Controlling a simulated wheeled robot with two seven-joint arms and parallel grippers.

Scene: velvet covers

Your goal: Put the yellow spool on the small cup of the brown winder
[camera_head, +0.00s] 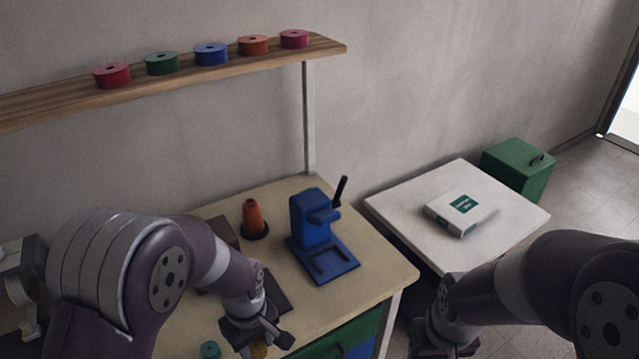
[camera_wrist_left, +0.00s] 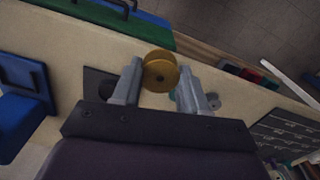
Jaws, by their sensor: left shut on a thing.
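The yellow spool (camera_head: 259,351) shows at the bottom edge of the head view, under my left gripper (camera_head: 262,338). In the left wrist view the yellow spool (camera_wrist_left: 160,74) sits between the fingertips of my left gripper (camera_wrist_left: 158,84), which is shut on it. The brown winder (camera_head: 222,232) stands behind my left forearm, mostly hidden; its small cup cannot be made out. A dark flat plate, perhaps its base, shows beside the arm. My right gripper (camera_head: 446,342) is at the bottom edge, away from the table; its jaws are unclear.
A blue winder (camera_head: 318,240) with a black lever stands right of the brown one. An orange cone (camera_head: 252,217) stands behind. A teal spool (camera_head: 210,350) lies left of my left gripper. Several spools line the shelf (camera_head: 210,75). A white box (camera_head: 460,212) lies on the side table.

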